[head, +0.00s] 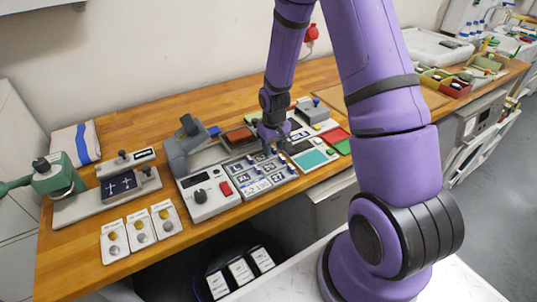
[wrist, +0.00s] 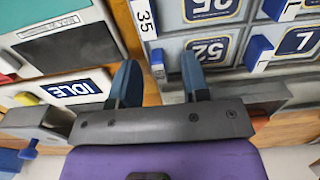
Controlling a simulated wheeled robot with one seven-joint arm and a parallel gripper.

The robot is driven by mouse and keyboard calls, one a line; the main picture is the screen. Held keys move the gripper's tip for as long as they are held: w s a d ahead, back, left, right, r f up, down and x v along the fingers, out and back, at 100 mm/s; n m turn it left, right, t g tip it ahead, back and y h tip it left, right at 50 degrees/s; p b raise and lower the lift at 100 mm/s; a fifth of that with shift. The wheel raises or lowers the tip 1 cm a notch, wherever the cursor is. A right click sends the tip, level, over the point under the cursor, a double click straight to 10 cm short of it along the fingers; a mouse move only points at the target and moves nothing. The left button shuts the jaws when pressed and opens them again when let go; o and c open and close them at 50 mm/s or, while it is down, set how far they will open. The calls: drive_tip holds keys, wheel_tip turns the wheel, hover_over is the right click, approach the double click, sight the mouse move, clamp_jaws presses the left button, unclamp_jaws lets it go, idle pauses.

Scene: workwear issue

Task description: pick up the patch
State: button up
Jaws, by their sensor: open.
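Dark blue patches with white marks lie in the compartments of a grey tray (head: 247,190) in the head view. In the wrist view, one patch reads 52 (wrist: 207,52) and another reads 7 (wrist: 300,40), each beside a blue tab. Which patch the task means, I cannot tell. My gripper (head: 270,140) is over the back part of this tray. In the wrist view, my gripper (wrist: 161,82) is open, its two blue-grey fingers apart with nothing seen held between them. The patch marked 52 shows close to the right finger. The height above the tray is unclear.
A white strip marked 35 (wrist: 145,18) and an IDLE sign (wrist: 73,87) lie near the fingers. A grey press (head: 187,150) stands left of the tray. Tags with buttons (head: 141,230) lie at the front left. A teal pad (head: 312,158) is to the right.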

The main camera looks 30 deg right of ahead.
clamp_jaws()
drive_tip(key=shift+r, duration=0.15)
